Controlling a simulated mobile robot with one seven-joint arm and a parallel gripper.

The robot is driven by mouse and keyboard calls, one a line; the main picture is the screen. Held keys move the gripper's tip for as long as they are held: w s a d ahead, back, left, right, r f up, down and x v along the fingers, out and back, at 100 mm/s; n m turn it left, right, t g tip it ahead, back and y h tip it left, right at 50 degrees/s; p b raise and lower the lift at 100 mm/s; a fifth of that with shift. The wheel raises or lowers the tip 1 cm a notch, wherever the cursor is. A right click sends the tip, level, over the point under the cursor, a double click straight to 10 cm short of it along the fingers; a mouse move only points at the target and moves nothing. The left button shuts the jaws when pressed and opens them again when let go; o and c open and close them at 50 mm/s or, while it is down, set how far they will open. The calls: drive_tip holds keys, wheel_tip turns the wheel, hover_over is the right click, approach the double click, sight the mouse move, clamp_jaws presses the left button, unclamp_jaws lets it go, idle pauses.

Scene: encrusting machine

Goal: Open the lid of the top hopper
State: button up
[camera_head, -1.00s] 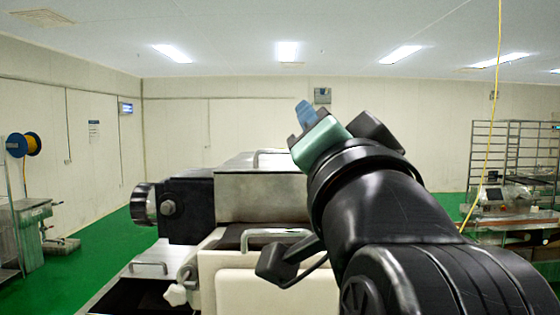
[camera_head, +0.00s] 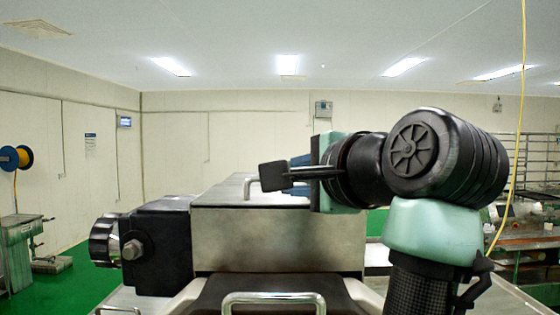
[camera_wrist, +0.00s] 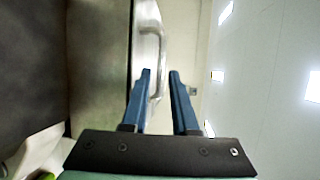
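The top hopper is a silver metal box (camera_head: 280,240) in the middle of the head view, with its lid (camera_head: 225,194) shut flat on top. A metal bar handle (camera_head: 247,187) stands on the lid. In the wrist view the handle (camera_wrist: 161,50) shows at the fingertips, in line with the gap between them. My gripper (camera_wrist: 160,71) has its two blue fingers apart, with the handle not clamped. In the head view the fingers show only partly behind my wrist, just right of the handle. I cannot tell how deep the bar lies between the fingers.
A second bar handle (camera_head: 274,298) is on a dark cover in front of the hopper. A black motor block with a knob (camera_head: 130,245) juts out at the left. A yellow cable (camera_head: 522,100) hangs at the right. Racks and a bench stand behind at the right.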

drive_tip(key=p+x, duration=0.2)
drive_tip(key=x, duration=0.3)
drive_tip(key=shift+w, duration=0.1)
drive_tip(key=shift+w+f, duration=0.1)
clamp_jaws()
drive_tip(key=shift+f, duration=0.1)
idle(1.1)
